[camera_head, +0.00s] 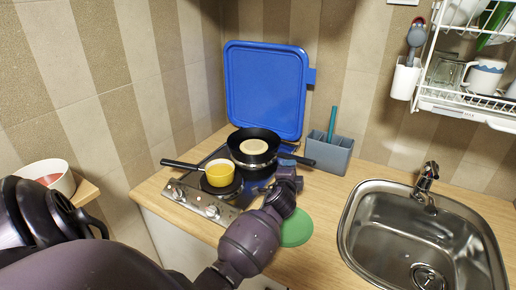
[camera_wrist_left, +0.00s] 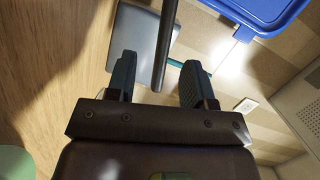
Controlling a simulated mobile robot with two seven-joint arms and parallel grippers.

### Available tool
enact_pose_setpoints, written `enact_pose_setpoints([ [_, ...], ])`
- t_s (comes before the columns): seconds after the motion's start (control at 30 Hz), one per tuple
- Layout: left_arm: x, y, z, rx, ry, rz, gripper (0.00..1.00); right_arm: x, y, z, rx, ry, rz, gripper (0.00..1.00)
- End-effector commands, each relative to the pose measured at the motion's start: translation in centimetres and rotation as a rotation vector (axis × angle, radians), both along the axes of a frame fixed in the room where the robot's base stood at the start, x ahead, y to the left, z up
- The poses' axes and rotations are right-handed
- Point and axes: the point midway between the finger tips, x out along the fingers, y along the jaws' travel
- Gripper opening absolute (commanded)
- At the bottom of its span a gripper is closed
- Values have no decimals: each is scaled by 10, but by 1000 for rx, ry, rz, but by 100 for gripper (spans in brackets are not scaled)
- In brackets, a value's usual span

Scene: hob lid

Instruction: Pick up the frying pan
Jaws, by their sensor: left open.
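The black frying pan (camera_head: 253,140) sits on the rear burner of the hob (camera_head: 198,203), with a round tan item (camera_head: 253,146) inside it. Its dark handle (camera_head: 299,158) points right, toward the grey caddy. My left gripper (camera_head: 287,164) is at the handle, partly hidden by its own wrist in the head view. In the left wrist view the gripper (camera_wrist_left: 158,75) is open, and the dark handle (camera_wrist_left: 166,45) runs between its two fingers with gaps showing on both sides. My right gripper is not in view.
A blue lid (camera_head: 266,90) stands upright behind the hob. The grey caddy (camera_head: 331,154) is just right of the handle. A green disc (camera_head: 297,229) lies on the counter, left of the sink (camera_head: 422,240).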

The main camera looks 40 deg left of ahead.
Motion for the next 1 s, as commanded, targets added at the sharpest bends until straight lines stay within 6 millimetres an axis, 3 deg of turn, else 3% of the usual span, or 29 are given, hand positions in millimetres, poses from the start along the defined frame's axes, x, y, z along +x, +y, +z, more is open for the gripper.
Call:
enact_pose_setpoints([
  [0.7, 56, 33, -2, 0, -1, 0, 48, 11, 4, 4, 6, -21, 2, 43],
  [1.0, 59, 35, -2, 0, 0, 0, 48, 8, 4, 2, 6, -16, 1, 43],
])
